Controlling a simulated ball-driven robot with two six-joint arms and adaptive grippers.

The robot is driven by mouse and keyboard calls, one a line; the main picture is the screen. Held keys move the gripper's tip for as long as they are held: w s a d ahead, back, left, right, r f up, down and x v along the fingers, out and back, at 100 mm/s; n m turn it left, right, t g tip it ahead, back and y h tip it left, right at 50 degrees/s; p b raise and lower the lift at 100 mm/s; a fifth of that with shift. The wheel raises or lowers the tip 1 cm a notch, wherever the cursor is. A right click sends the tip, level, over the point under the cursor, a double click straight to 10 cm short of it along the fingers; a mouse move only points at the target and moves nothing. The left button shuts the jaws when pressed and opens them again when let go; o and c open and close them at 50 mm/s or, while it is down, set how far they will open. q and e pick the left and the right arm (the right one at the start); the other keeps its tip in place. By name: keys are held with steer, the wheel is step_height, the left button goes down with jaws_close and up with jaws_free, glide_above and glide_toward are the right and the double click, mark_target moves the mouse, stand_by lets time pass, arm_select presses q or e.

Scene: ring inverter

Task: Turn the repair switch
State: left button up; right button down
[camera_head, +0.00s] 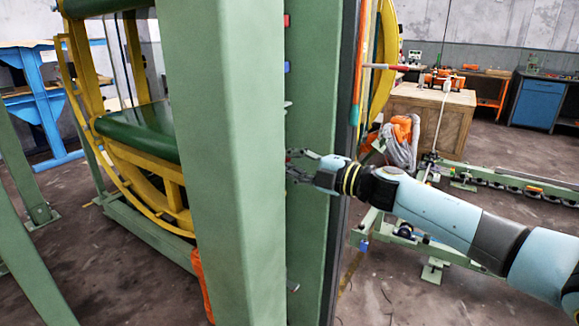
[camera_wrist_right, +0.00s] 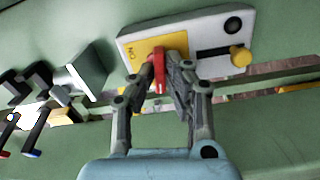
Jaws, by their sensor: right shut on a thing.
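The repair switch is a red handle (camera_wrist_right: 159,76) on a yellow plate (camera_wrist_right: 143,50) of a white panel (camera_wrist_right: 200,48), in the right wrist view. My right gripper (camera_wrist_right: 166,72) is shut on the red handle, with one finger on each side of it. In the head view my right gripper (camera_head: 294,166) is at the green post, and the switch is hidden there. My left gripper is not in view.
A yellow knob (camera_wrist_right: 240,56) and a black round button (camera_wrist_right: 233,25) are on the same panel. Dark clamps or handles (camera_wrist_right: 30,90) stick out at the left. Green posts (camera_head: 222,160) stand close. A yellow ring frame (camera_head: 140,180) is behind at the left, a wooden crate (camera_head: 440,125) at the right.

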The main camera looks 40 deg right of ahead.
steer(key=shift+f+n+b, duration=0.1)
steer(key=shift+n+b, duration=0.25)
steer(key=shift+n, duration=0.65)
steer(key=c, duration=1.4)
jaws_free()
steer(key=shift+o, duration=0.2)
steer(key=shift+s, duration=0.1)
steer(key=v, duration=1.2)
